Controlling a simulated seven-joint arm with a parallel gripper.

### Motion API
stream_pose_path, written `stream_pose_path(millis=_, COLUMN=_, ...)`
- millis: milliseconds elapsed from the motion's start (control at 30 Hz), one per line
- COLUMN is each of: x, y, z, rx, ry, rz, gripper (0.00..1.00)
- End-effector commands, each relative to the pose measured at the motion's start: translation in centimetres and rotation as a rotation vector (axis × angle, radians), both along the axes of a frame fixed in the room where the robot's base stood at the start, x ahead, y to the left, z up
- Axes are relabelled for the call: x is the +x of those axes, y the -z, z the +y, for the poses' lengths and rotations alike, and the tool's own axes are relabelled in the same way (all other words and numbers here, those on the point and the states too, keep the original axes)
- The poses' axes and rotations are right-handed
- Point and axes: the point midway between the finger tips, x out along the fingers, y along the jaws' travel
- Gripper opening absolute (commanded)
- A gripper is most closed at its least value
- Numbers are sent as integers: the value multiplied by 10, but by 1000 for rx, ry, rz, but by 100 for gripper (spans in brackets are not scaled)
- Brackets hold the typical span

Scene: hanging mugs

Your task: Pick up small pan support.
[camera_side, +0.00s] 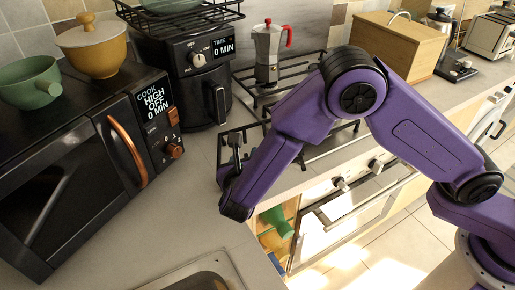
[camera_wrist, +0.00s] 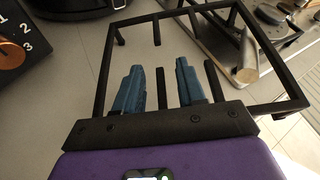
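The small pan support is a black square metal frame with short inward prongs, and its bars (camera_wrist: 103,72) fill much of the wrist view. In the side view its bars (camera_side: 257,128) show beside the hob's left edge, partly behind my arm. My gripper (camera_wrist: 158,74) has two blue fingers parted, with a dark prong seen between them and a clear gap on each side. In the side view my gripper (camera_side: 233,165) is low at the counter's front, its fingers mostly hidden. I cannot tell whether the fingers touch the support.
The gas hob (camera_side: 335,145) is right of my gripper, with a moka pot (camera_side: 267,55) at its back. A black air fryer (camera_side: 190,75) and microwave (camera_side: 75,180) stand left. A sink (camera_side: 200,275) lies in front. An open drawer (camera_side: 272,235) is below the counter.

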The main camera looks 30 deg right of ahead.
Motion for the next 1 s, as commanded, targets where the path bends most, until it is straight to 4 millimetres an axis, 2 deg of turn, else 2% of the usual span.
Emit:
stream_pose_path(millis=33, x=0, y=0, z=0, rx=0, ry=0, rz=0, gripper=30)
stream_pose_path(millis=100, x=0, y=0, z=0, rx=0, ry=0, rz=0, gripper=7)
stream_pose_path(millis=133, x=0, y=0, z=0, rx=0, ry=0, rz=0, gripper=0)
stream_pose_path(millis=467, x=0, y=-1, z=0, rx=-1, ry=-1, rz=-2, gripper=0)
stream_pose_path(millis=667, x=0, y=-9, z=0, rx=-1, ry=-1, rz=-3, gripper=0)
stream_pose_path(millis=867, x=0, y=-36, z=0, rx=3, ry=1, rz=-5, gripper=0)
stream_pose_path(millis=1000, x=-18, y=-57, z=-11, rx=1, ry=-2, rz=-3, gripper=0)
